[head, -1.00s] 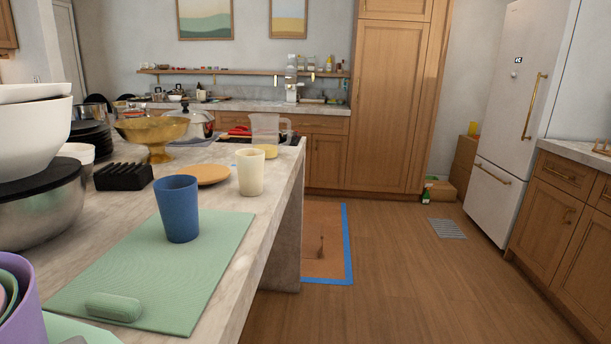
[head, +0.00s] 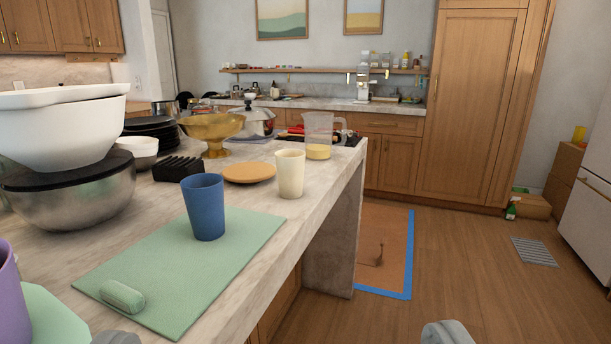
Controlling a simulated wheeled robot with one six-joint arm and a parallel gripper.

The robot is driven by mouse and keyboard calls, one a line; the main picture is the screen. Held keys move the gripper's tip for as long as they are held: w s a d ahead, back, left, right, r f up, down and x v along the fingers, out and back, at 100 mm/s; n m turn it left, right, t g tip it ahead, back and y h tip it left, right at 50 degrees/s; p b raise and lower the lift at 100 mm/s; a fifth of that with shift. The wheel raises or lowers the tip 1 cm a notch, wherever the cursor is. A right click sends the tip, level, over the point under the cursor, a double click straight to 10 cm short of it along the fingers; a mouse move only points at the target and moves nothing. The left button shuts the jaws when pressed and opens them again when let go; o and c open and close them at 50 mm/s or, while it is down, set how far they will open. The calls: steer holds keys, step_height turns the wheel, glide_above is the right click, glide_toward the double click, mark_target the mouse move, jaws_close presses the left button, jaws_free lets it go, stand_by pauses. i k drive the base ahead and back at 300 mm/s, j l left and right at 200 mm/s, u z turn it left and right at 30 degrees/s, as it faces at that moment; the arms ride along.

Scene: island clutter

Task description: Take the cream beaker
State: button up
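The cream beaker (head: 290,175) stands upright on the marble island counter, near its right edge, beyond a blue beaker (head: 204,208). It is fully visible and nothing touches it. My gripper (head: 282,336) shows only as two grey fingertips at the bottom edge, set wide apart. It is open with nothing seen between the fingers, well short of the cream beaker.
The blue beaker stands on a green mat (head: 225,245) with a small green case (head: 122,295). An orange disc (head: 248,173) lies left of the cream beaker; a clear jug (head: 319,130) stands behind it. White and steel bowls (head: 75,200) crowd the left.

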mark_target(290, 162)
steer(key=i+j+z, duration=0.1)
steer(key=i, duration=0.4)
steer(key=i+j+z, duration=0.1)
steer(key=i+j, duration=0.25)
steer(key=i, duration=0.1)
